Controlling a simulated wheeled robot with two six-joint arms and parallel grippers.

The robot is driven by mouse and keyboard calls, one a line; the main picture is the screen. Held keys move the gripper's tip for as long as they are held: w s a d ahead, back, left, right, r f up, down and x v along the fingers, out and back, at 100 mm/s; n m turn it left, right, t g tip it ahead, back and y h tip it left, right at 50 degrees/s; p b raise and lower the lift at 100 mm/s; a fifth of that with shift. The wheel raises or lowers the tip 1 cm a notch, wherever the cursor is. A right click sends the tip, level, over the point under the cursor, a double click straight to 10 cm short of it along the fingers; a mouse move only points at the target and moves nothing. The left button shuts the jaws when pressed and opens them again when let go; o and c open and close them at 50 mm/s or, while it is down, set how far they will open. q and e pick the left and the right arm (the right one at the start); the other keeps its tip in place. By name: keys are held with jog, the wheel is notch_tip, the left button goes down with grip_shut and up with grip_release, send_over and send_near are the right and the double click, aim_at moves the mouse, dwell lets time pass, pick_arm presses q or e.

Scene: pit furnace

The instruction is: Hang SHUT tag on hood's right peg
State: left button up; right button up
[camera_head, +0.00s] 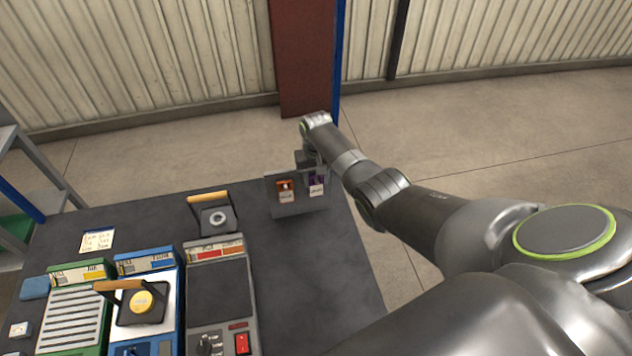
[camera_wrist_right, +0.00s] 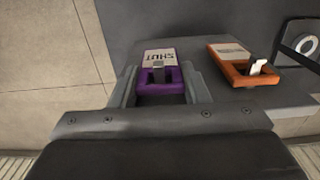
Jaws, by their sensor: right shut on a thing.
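The purple SHUT tag (camera_head: 317,186) is at the right part of a small grey panel (camera_head: 296,205) at the table's back right. In the right wrist view the purple tag (camera_wrist_right: 160,75) lies between my fingers, its lettering upside down, with a dark stub showing in its opening. I cannot tell whether that stub is a peg through the tag. My right gripper (camera_head: 311,168) reaches down from behind and is shut on the purple tag. An orange tag (camera_head: 286,191) hangs beside it on the left, with a pale peg tip showing in the wrist view (camera_wrist_right: 258,66). My left gripper is out of view.
A dark block with a wooden handle (camera_head: 217,213) stands left of the panel. Green, blue and grey units (camera_head: 220,300) fill the table's front left, with another handled block (camera_head: 142,303). The dark table (camera_head: 300,280) is clear at front right.

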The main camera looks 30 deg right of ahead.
jog(key=shift+f, duration=0.2)
jog(key=o, duration=0.9)
jog(key=shift+o, duration=0.2)
